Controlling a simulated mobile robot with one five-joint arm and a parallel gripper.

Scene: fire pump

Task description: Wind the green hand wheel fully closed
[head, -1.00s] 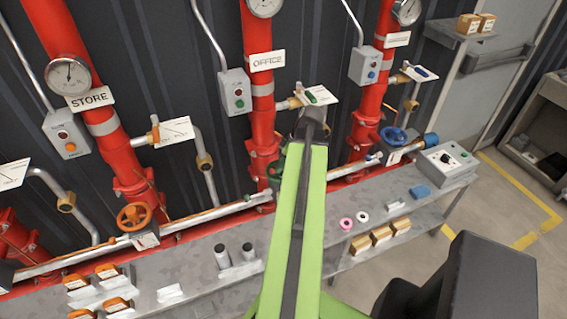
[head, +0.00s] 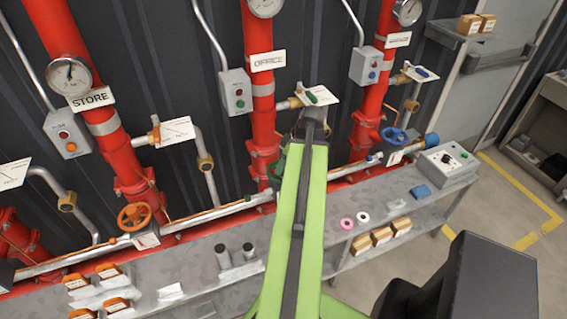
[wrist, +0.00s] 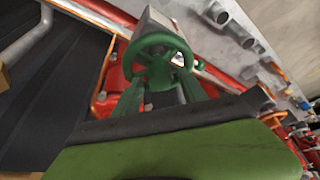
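The green hand wheel (wrist: 158,58) is near the upper middle of the wrist view, with a round rim and a hub. In the head view only a dark green piece of it (head: 277,170) shows left of my arm, on the middle red pipe; my arm hides the rest. My gripper (wrist: 158,88) reaches up to the wheel's near side in the wrist view. Its two green fingers stand apart, one at each side of the lower rim. I cannot tell whether they touch the rim.
An orange wheel (head: 134,216) is on the left pipe and a blue wheel (head: 394,136) on the right pipe. A long grey pipe (head: 205,216) runs low across the pipes. A grey bench (head: 205,270) below holds small parts and a control box (head: 446,162).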

